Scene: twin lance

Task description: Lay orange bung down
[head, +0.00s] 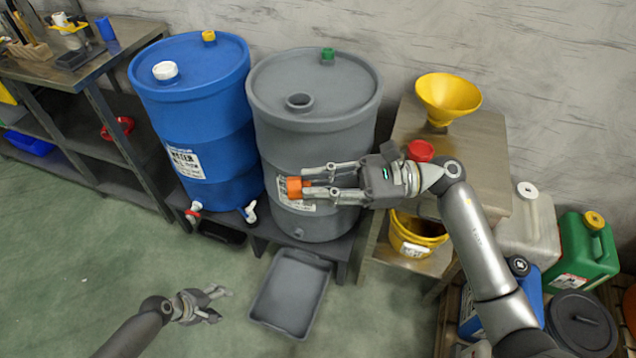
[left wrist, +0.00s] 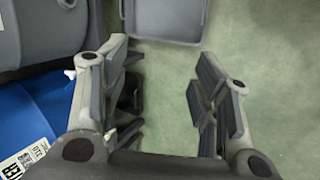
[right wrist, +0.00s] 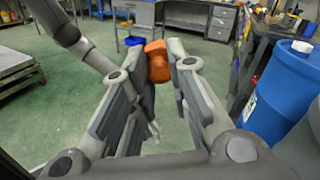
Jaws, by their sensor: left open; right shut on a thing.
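The orange bung (head: 294,187) is held between the fingertips of my right gripper (head: 318,186), in front of the grey drum (head: 310,130). In the right wrist view the orange bung (right wrist: 158,62) sits between the tips of my right gripper (right wrist: 166,75). The grey drum's top has an open bung hole (head: 299,101) and a green cap (head: 328,54). My left gripper (head: 218,303) is low at the bottom left, over the floor, open and empty. In the left wrist view my left gripper (left wrist: 165,85) shows its fingers wide apart.
A blue drum (head: 195,110) stands left of the grey one. A grey tray (head: 290,292) lies below the drums. A side table (head: 480,140) carries a yellow funnel (head: 447,98) and a red lid (head: 421,151). A workbench (head: 130,40) stands at left. Jerrycans (head: 588,248) are at right.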

